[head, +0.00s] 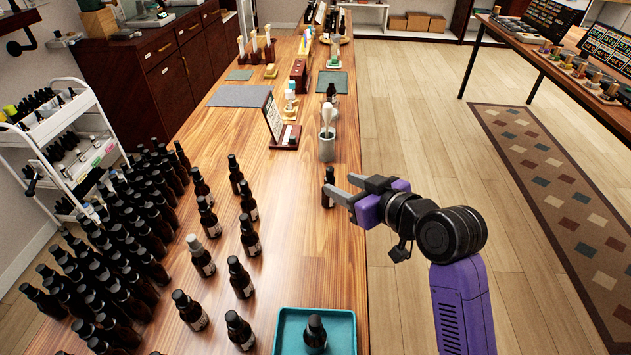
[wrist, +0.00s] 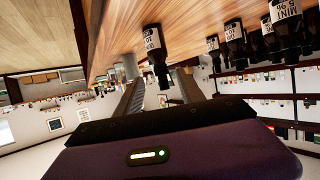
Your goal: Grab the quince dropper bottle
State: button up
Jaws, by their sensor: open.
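Several dark dropper bottles with black caps and pale labels stand on the wooden counter; I cannot read which one is quince. One dark bottle (head: 328,188) stands alone near the counter's right edge, by my gripper (head: 340,185). My gripper is open, its fingers pointing left at this bottle; I cannot tell whether they touch it. In the wrist view, which is upside down, a labelled bottle (wrist: 154,50) shows ahead of the open fingers (wrist: 158,78), with nothing held between them.
Many dark bottles (head: 130,260) crowd the counter's left side, with spaced bottles (head: 240,275) nearer the middle. A teal tray (head: 286,340) holding a bottle lies at the front. A grey cup (head: 326,150) with a pale-handled tool stands behind my gripper.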

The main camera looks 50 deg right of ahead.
jog(key=shift+w+f, duration=0.1)
jog(key=shift+w, duration=0.5)
jog(key=p+x, duration=0.1)
jog(key=x, duration=0.6)
jog(key=shift+w+d+p, duration=0.1)
jog(key=shift+w+p, duration=0.1)
jog(key=shift+p, duration=0.1)
jog(key=shift+c, duration=0.5)
grip_shut()
